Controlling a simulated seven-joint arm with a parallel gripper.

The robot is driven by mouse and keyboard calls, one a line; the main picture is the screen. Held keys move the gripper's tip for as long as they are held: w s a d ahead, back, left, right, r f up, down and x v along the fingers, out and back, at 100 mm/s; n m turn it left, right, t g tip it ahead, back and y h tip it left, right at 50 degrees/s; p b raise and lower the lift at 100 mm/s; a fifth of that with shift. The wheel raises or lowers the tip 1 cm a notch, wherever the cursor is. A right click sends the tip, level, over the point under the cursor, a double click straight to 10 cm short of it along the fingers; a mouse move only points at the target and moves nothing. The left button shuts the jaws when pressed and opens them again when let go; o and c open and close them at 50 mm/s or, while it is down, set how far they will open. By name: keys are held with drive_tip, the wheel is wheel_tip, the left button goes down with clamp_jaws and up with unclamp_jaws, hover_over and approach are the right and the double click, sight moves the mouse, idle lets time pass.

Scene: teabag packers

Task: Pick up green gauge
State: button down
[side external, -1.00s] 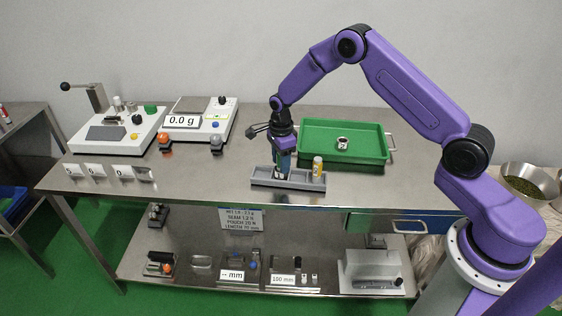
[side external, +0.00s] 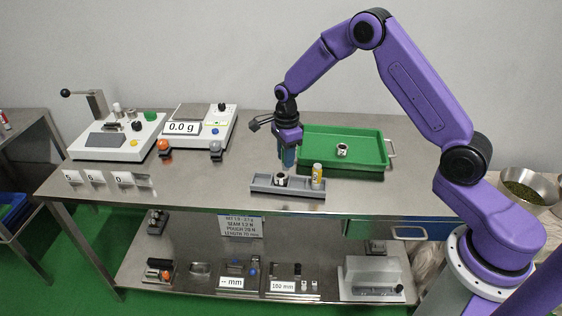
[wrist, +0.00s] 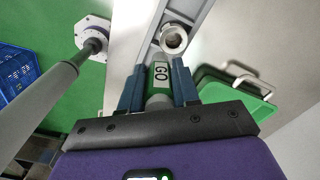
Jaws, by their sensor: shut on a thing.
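The green gauge (wrist: 161,78), a grey cylinder with a green band and a white "GO" label, is between the blue fingers of my gripper (wrist: 159,84) in the wrist view. My gripper is shut on it. In the side external view my gripper (side external: 287,160) is above the grey holder tray (side external: 262,184), and the gauge is mostly hidden by the fingers. A yellow-banded cylinder (side external: 317,174) stands upright at the tray's right end.
A green tray (side external: 372,169) with a small metal piece (side external: 342,149) in it lies behind and right of my gripper. A scale (side external: 200,125) reading 0.0 g and another device (side external: 118,135) stand to the left. Small label stands line the left front edge.

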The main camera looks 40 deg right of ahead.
drive_tip(key=s+r, duration=1.1)
drive_tip(key=r, duration=0.1)
drive_tip(key=shift+s+d+r, duration=0.2)
drive_tip(key=shift+s+r, duration=0.15)
drive_tip(key=shift+r, duration=0.05)
idle(0.6)
